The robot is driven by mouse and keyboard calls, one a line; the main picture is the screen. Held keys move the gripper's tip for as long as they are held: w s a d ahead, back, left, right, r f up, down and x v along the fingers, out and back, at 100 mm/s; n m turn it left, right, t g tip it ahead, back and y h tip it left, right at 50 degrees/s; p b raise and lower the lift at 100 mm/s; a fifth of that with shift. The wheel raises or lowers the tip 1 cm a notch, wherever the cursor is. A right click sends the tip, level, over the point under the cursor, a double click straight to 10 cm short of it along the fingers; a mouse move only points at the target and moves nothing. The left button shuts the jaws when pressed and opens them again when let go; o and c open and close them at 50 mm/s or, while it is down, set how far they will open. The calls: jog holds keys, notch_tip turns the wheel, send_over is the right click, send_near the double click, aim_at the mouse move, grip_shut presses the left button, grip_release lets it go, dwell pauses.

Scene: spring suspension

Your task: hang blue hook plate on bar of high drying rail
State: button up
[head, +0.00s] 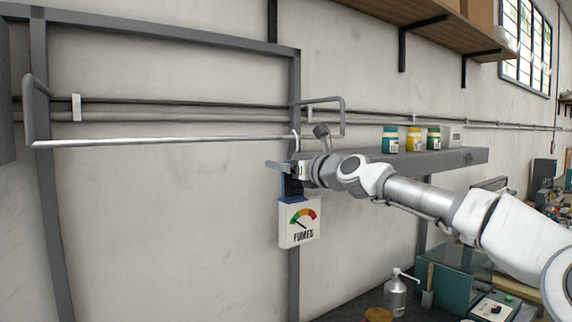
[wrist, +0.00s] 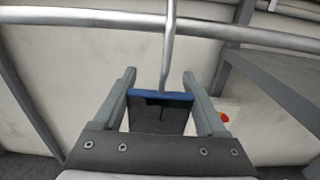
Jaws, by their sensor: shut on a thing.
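My gripper (head: 284,168) is shut on the blue hook plate (head: 291,188), at the right end of the high drying rail's pale bar (head: 160,140). In the wrist view my gripper (wrist: 159,78) has its fingers on both sides of the plate (wrist: 160,96), which shows a blue top edge and a dark face. A pale hook (wrist: 169,50) rises from the plate and crosses in front of the bar (wrist: 80,16). In the head view the curved hook (head: 297,142) is at the bar's height. Its tip is unclear, so I cannot tell whether it rests on the bar.
A FUMES gauge sign (head: 300,222) hangs just below the plate. A grey shelf (head: 440,162) with several jars (head: 413,139) is on the right, behind my arm. A spray bottle (head: 396,294) stands on the bench below. The wall under the bar is clear.

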jog(key=o, duration=1.5)
jog(key=shift+d, duration=0.1)
